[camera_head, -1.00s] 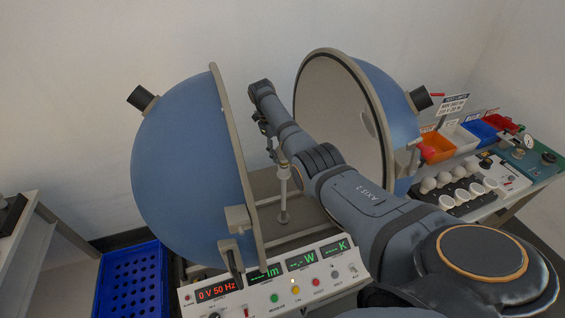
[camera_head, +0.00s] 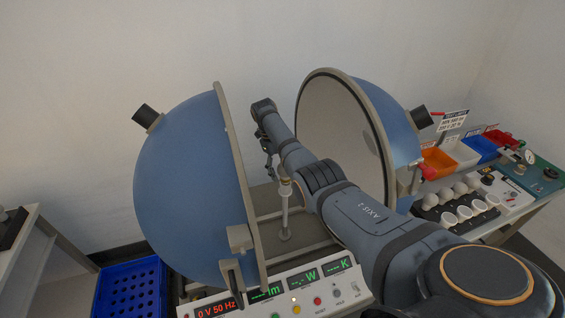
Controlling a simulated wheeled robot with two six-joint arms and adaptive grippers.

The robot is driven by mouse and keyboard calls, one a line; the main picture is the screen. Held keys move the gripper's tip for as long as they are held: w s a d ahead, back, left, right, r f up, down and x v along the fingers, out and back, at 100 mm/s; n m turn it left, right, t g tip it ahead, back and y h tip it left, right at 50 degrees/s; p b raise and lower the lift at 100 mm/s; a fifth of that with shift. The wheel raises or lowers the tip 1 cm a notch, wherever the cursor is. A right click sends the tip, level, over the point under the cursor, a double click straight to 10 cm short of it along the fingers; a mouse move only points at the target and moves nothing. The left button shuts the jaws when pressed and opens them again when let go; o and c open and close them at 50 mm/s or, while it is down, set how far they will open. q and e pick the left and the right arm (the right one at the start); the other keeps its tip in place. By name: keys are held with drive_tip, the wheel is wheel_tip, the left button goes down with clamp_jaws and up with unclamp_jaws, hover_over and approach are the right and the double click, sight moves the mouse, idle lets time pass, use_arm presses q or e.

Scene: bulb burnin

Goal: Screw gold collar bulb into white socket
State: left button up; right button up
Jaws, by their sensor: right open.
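My right arm reaches in from the lower right to the gap between two blue half-spheres. My right gripper (camera_head: 268,148) is small and partly hidden by its own arm. It is open, beside and just above the top of a thin upright post (camera_head: 285,205) between the halves. A pale fitting (camera_head: 285,186) tops the post; I cannot tell if it is the white socket or if a bulb sits in it. Several white bulbs (camera_head: 450,214) stand in a dark rack on the right bench. I cannot make out a gold collar. My left gripper is out of view.
The left half-sphere (camera_head: 185,190) and right half-sphere (camera_head: 338,120) flank my arm closely. A control panel (camera_head: 290,290) with displays and buttons is in front. Orange (camera_head: 438,162) and blue (camera_head: 481,148) bins stand at right. A blue crate (camera_head: 130,290) is at lower left.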

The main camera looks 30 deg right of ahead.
drive_tip(key=n+p, duration=0.1)
drive_tip(key=p, duration=0.1)
drive_tip(key=r+n+p, duration=0.1)
drive_tip(key=p, duration=0.1)
drive_tip(key=n+p, duration=0.1)
drive_tip(key=p, duration=0.1)
drive_tip(key=shift+s+a+r+n+t+h, duration=0.2)
drive_tip(key=shift+s+n+t+h, duration=0.1)
drive_tip(key=shift+n+t, duration=0.1)
drive_tip(key=shift+s+f+n+b, duration=0.1)
drive_tip(key=shift+f+n+b, duration=0.55)
drive_tip(key=shift+n, duration=0.25)
drive_tip(key=n, duration=0.1)
drive_tip(key=n+t, duration=0.1)
drive_tip(key=n, duration=0.2)
drive_tip(key=shift+s+t+h, duration=0.3)
drive_tip(key=n+t, duration=0.1)
drive_tip(key=n, duration=0.3)
drive_tip(key=shift+s, duration=0.2)
drive_tip(key=n+t, duration=0.1)
drive_tip(key=n, duration=0.4)
drive_tip(key=shift+s+y, duration=0.2)
drive_tip(key=shift+y, duration=0.2)
drive_tip(key=n, duration=0.2)
drive_tip(key=shift+s+a+n+t+y, duration=0.15)
drive_tip(key=shift+n+t+y, duration=0.15)
drive_tip(key=shift+n+t, duration=0.1)
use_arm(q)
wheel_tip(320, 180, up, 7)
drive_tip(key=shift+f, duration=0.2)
